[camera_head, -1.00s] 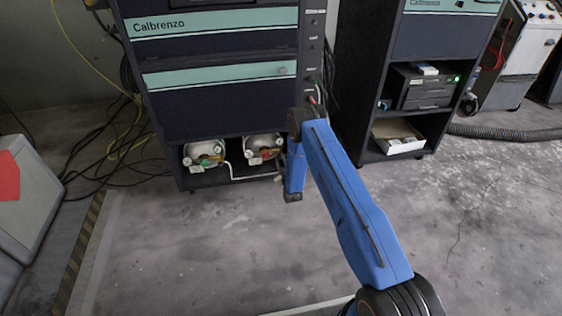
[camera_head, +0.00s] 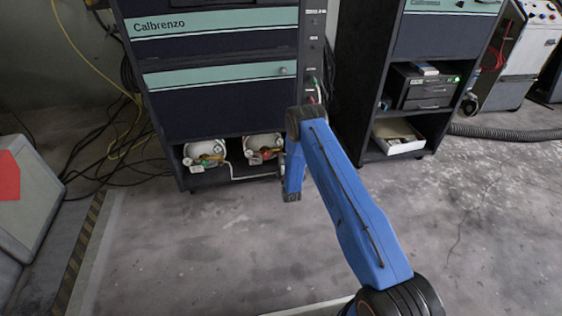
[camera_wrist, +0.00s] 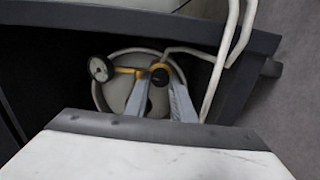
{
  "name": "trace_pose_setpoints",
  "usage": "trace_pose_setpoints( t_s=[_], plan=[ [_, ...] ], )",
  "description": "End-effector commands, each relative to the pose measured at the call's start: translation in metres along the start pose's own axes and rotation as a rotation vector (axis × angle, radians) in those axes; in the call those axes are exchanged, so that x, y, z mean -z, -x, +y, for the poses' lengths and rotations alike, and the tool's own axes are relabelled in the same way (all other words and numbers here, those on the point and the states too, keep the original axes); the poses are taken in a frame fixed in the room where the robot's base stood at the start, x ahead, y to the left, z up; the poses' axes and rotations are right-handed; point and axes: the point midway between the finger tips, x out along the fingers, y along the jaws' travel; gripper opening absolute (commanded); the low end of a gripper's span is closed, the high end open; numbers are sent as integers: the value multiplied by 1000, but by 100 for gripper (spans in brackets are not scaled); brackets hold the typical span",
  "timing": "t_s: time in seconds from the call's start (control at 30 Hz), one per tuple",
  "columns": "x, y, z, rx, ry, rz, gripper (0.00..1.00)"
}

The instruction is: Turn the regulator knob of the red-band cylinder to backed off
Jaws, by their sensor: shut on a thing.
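Two pale cylinders lie end-on in the low bay of the Calbrenzo cabinet in the head view. The right cylinder (camera_head: 257,142) shows a red part at its valve, and the left cylinder (camera_head: 191,150) shows a green one. In the wrist view, one cylinder end (camera_wrist: 117,92) fills the bay opening, with yellow fittings, a round gauge (camera_wrist: 101,69) and a black regulator knob (camera_wrist: 160,76). My gripper (camera_wrist: 159,87) has its two grey fingers on either side of the knob, shut on it. In the head view my blue arm hides the gripper.
The cabinet (camera_head: 220,104) rises above the bay, and a pale pipe (camera_wrist: 216,80) runs close to the right of the knob. A second cabinet (camera_head: 350,90) with a white tray (camera_head: 397,146) stands to the right. The floor in front is clear.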

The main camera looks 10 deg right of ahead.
Motion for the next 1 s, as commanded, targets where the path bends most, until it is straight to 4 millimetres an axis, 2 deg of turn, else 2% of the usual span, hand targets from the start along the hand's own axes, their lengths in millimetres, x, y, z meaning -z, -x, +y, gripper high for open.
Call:
trace_pose_setpoints(
  t_s=[0.4, 0.97, 1.0],
  plan=[
    [2, 0, -1, 3, 200, -5, 0],
    [2, 0, -2, 3, 232, -6, 0],
    [2, 0, -2, 3, 232, -6, 25]
  ],
)
